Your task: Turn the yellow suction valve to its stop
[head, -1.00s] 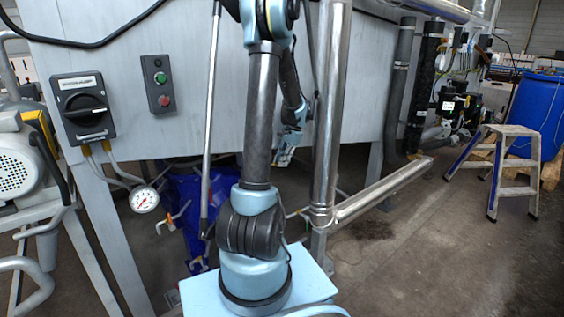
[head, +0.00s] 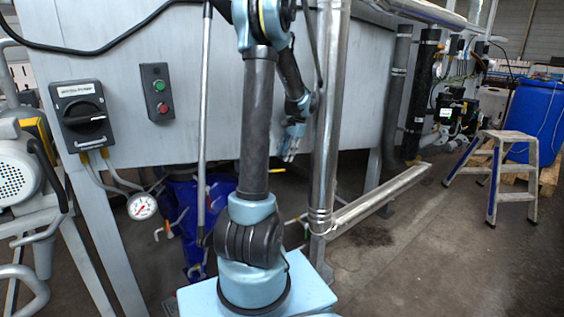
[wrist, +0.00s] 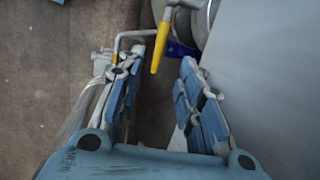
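A yellow lever handle (wrist: 161,48), which looks like the suction valve's, shows in the wrist view on a pale bent stem, just beyond and between my fingertips. Whether the fingers touch it cannot be told. My gripper (wrist: 162,66) is open, with one blue finger on each side and nothing held. In the head view my gripper (head: 292,150) hangs low under my arm, left of the vertical steel pipe. A small yellow piece (head: 277,170) shows just left of and below it, and may be the same handle. The valve body is mostly hidden.
A grey tank wall (head: 200,60) stands behind my arm, with a black rotary switch (head: 82,115) and a button box (head: 157,92). A vertical steel pipe (head: 330,110) is close to my gripper. A step ladder (head: 497,170) and blue drum (head: 535,115) stand right. Floor before them is clear.

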